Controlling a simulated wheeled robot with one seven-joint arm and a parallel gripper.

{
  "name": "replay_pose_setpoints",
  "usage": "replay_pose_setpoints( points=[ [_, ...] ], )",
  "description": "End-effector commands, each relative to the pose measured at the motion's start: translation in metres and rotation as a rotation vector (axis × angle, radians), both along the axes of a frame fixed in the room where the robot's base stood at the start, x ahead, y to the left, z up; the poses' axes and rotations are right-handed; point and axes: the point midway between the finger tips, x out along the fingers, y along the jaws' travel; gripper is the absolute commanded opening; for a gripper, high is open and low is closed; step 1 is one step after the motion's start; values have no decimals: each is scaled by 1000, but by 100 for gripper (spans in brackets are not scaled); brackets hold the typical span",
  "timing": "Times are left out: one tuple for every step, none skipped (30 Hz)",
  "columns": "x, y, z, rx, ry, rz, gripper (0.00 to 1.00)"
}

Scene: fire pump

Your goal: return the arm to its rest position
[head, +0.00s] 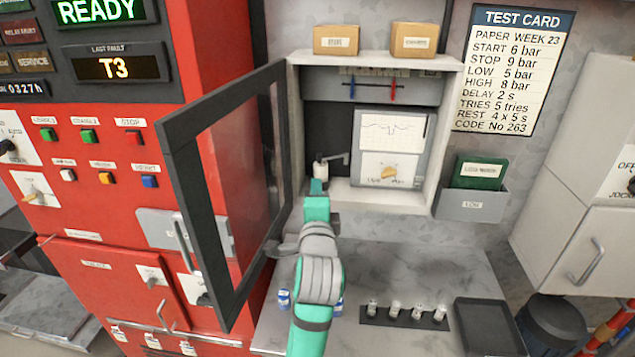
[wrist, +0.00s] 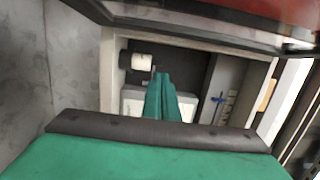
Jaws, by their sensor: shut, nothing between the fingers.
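My arm, green with grey joints, reaches up from the bottom of the head view to the open white cabinet (head: 452,120). My gripper (head: 318,187) is at the cabinet's lower left opening, just in front of a small white-and-dark cylinder with a lever (head: 321,168). Whether it touches that part cannot be told. In the wrist view the green fingers (wrist: 163,88) are together with nothing between them. A white cylinder (wrist: 143,62) shows just beyond them.
The cabinet's dark-framed glass door (head: 190,190) stands open close left of my arm. A chart recorder (head: 390,150) is inside the cabinet. Below, the grey counter (head: 420,265) carries small bottles in a rack (head: 405,314) and a dark tray (head: 488,327). A red panel (head: 100,215) stands left.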

Motion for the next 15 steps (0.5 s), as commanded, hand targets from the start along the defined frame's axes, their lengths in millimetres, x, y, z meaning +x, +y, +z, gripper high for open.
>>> replay_pose_setpoints(
  points=[
    [-1, -1, -4, -8, 2, -2, 0],
    [-1, -2, -8, -17, 4, -3, 0],
    [-3, -3, -14, -33, 5, -7, 0],
    [-4, -5, -21, -51, 6, -10, 0],
    [-7, -6, -28, -73, 8, -13, 0],
    [-10, -9, -40, -105, 9, -18, 0],
    [-13, -11, -50, -132, 12, -21, 0],
    [-17, -13, -59, -162, 13, -25, 0],
    [-22, -16, -74, -203, 15, -29, 0],
    [-26, -18, -84, -234, 17, -31, 0],
    [-31, -20, -94, -266, 18, -33, 0],
    [-37, -23, -107, -306, 19, -36, 0],
    [-42, -25, -117, -336, 21, -38, 0],
    [-47, -27, -126, -365, 23, -39, 0],
    [-55, -29, -139, -406, 25, -40, 0]
  ],
)
